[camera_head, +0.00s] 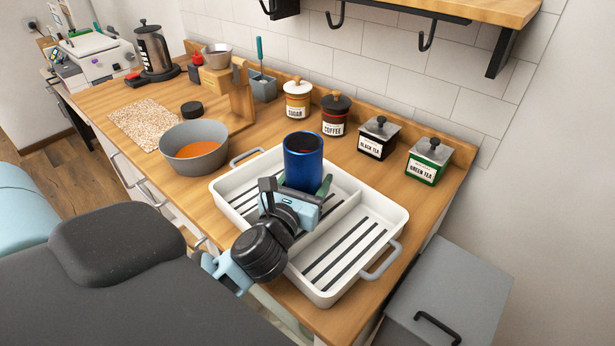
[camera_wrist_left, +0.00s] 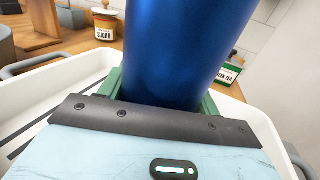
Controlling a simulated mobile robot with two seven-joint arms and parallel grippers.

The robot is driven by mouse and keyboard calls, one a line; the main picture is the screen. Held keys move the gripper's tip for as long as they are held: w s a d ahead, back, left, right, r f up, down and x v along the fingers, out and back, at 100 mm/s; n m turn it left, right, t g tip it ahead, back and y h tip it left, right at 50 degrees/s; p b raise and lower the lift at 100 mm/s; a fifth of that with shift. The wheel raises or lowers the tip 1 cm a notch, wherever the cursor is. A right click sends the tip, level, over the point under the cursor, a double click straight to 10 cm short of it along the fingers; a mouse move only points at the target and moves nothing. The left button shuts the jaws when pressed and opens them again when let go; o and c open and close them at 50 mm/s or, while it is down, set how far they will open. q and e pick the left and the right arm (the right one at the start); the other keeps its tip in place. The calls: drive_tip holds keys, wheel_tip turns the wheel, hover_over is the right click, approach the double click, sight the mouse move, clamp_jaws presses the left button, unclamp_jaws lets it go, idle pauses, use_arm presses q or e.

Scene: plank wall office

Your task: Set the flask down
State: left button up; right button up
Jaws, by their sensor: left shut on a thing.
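The blue flask (camera_head: 303,165) is upright, with an open top and a dark reddish inside. My left gripper (camera_head: 305,188) is shut on its lower part, with green fingers at its sides. In the left wrist view the flask (camera_wrist_left: 178,45) rises between the fingers (camera_wrist_left: 162,95). It is over the back-left compartment of the white two-part tray (camera_head: 322,297). My gripper hides the flask's base, so I cannot tell whether it touches the tray floor. My right gripper is not in view.
The tray's right compartment, with dark slots, is empty. Behind stand sugar (camera_head: 297,100), coffee (camera_head: 334,115), black tea (camera_head: 378,139) and green tea (camera_head: 427,162) containers. A grey bowl (camera_head: 195,149) with orange contents is left of the tray. A shelf (camera_head: 480,10) hangs above.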

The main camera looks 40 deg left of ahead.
use_arm(q)
drive_tip(key=shift+f, duration=0.2)
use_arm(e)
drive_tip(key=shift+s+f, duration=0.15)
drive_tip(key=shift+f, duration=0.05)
use_arm(q)
drive_tip(key=o, duration=1.2)
drive_tip(key=shift+r, duration=0.85)
drive_tip(key=v, duration=1.2)
drive_tip(key=shift+f, duration=0.2)
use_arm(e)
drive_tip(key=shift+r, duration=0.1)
